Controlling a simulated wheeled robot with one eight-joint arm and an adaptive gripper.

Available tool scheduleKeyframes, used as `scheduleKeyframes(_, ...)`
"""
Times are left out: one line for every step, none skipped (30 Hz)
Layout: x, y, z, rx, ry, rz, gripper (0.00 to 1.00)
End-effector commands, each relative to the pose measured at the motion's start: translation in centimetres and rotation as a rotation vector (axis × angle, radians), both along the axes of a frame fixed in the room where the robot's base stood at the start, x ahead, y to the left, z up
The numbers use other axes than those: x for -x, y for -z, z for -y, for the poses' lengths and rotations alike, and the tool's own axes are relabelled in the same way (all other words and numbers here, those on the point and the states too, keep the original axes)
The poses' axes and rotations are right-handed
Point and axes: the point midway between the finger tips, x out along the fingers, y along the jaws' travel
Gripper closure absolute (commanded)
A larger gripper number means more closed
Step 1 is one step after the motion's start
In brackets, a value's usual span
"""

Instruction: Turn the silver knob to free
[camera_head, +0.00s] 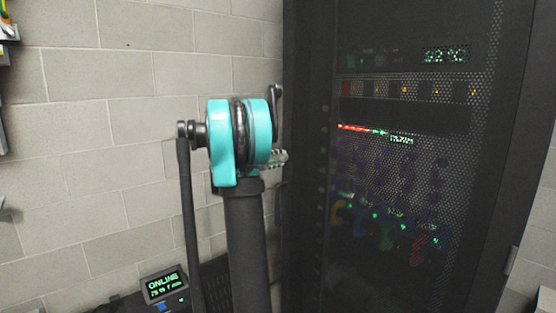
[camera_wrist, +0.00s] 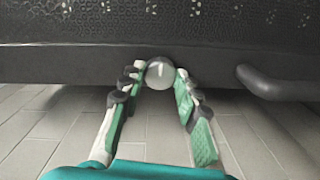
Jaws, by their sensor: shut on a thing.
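The silver knob (camera_wrist: 159,74) is round and shows in the wrist view at the top middle, on the lower edge of a dark cabinet front. A pale line on its face runs roughly up and down in the picture. My gripper (camera_wrist: 158,80) has its two fingers on either side of the knob and is shut on it. No marking for free can be read. In the head view the knob is hidden, and only a small part of my gripper shows behind my teal arm joint.
The black perforated rack (camera_head: 420,220) carries green displays and coloured lights. A dark curved handle (camera_wrist: 265,82) sits right of the knob in the wrist view. A small ONLINE display (camera_head: 163,284) stands low on the left. A grey block wall (camera_head: 145,70) is behind.

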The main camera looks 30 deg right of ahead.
Motion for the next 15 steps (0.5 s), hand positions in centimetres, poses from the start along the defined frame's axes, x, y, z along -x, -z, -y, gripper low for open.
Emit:
scheduleKeyframes(0.07, 0.07, 0.02, -0.001, 0.002, 0.002, 0.97)
scheduleKeyframes(0.07, 0.07, 0.02, -0.001, 0.002, 0.002, 0.97)
scheduleKeyframes(0.06, 0.07, 0.02, -0.001, 0.001, 0.001, 0.97)
scheduleKeyframes(0.06, 0.07, 0.02, -0.001, 0.001, 0.001, 0.97)
scheduleKeyframes(0.06, 0.07, 0.02, -0.001, 0.001, 0.001, 0.97)
scheduleKeyframes(0.06, 0.07, 0.02, -0.001, 0.001, 0.001, 0.97)
scheduleKeyframes(0.06, 0.07, 0.02, -0.001, 0.001, 0.001, 0.97)
scheduleKeyframes(0.07, 0.07, 0.02, -0.002, 0.001, 0.001, 0.97)
scheduleKeyframes(0.06, 0.07, 0.02, -0.002, 0.001, 0.001, 0.65)
scheduleKeyframes(0.06, 0.07, 0.01, -0.002, 0.001, 0.001, 0.61)
scheduleKeyframes(0.05, 0.07, 0.01, -0.001, 0.001, 0.001, 0.57)
scheduleKeyframes(0.05, 0.06, 0.01, -0.001, 0.001, 0.000, 0.53)
scheduleKeyframes(0.04, 0.06, 0.01, -0.001, 0.001, 0.000, 0.49)
scheduleKeyframes(0.03, 0.05, 0.01, -0.001, 0.001, 0.000, 0.47)
scheduleKeyframes(0.03, 0.05, 0.01, -0.001, 0.001, 0.000, 0.47)
